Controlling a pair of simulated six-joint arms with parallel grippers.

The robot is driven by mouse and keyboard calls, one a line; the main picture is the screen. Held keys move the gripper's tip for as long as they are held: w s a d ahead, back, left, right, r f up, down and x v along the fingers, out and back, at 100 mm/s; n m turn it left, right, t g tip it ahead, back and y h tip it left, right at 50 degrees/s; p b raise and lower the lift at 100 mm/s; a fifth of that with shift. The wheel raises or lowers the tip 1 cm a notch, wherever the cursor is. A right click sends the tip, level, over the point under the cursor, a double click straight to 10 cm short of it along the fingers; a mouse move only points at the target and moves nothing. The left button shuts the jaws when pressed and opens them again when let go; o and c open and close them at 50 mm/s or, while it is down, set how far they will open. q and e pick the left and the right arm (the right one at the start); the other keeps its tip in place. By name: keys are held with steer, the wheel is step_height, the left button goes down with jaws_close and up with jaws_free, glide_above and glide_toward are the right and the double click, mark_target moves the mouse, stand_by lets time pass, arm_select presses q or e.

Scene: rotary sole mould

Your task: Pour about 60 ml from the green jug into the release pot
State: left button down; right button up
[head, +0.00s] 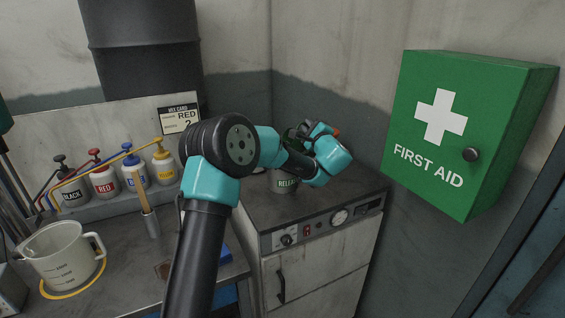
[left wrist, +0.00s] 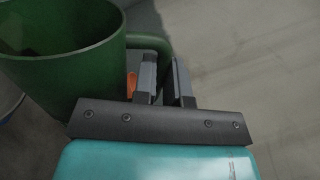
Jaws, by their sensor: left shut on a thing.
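The green jug (left wrist: 65,75) fills the left of the left wrist view, with its open mouth and dark inside showing. In the head view only a dark green bit of it (head: 290,134) shows behind my arm. My left gripper (left wrist: 165,82) is shut on the jug's handle (left wrist: 150,42). In the head view the gripper (head: 322,130) is over the cabinet top, partly hidden by its own wrist. The grey release pot (head: 286,186), labelled RELEASE, stands on the cabinet below my forearm, its upper part hidden. The jug's tilt and any liquid stream cannot be told. My right gripper is out of view.
The oven-like cabinet (head: 318,211) has a dial and knobs in front. A green first aid box (head: 440,150) hangs on the wall at right. A measuring jug (head: 62,254), a brush (head: 146,207) and several colour bottles (head: 103,180) stand on the left bench.

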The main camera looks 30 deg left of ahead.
arm_select(q)
steer(key=shift+s+a+n, duration=0.2)
steer(key=shift+s+n, duration=0.1)
steer(key=shift+n, duration=0.4)
stand_by(1.8)
steer(key=m, duration=0.1)
steer(key=w+m, duration=0.1)
steer(key=shift+d+r+m, duration=0.1)
steer(key=shift+d+m, duration=0.2)
steer(key=shift+d, duration=0.1)
steer(key=shift+w+m, duration=0.15)
steer(key=shift+m, duration=0.25)
stand_by(0.6)
steer(key=shift+w+d+m+h, duration=0.2)
steer(key=shift+w+m+h, duration=0.1)
steer(key=shift+m, duration=0.35)
steer(key=shift+w+d+m+h, duration=0.15)
steer(key=shift+m+h, duration=0.15)
steer(key=shift+m, duration=0.35)
steer(key=shift+w+d+f+m, duration=0.15)
steer(key=shift+w+f+m, duration=0.1)
steer(key=shift+m, duration=0.15)
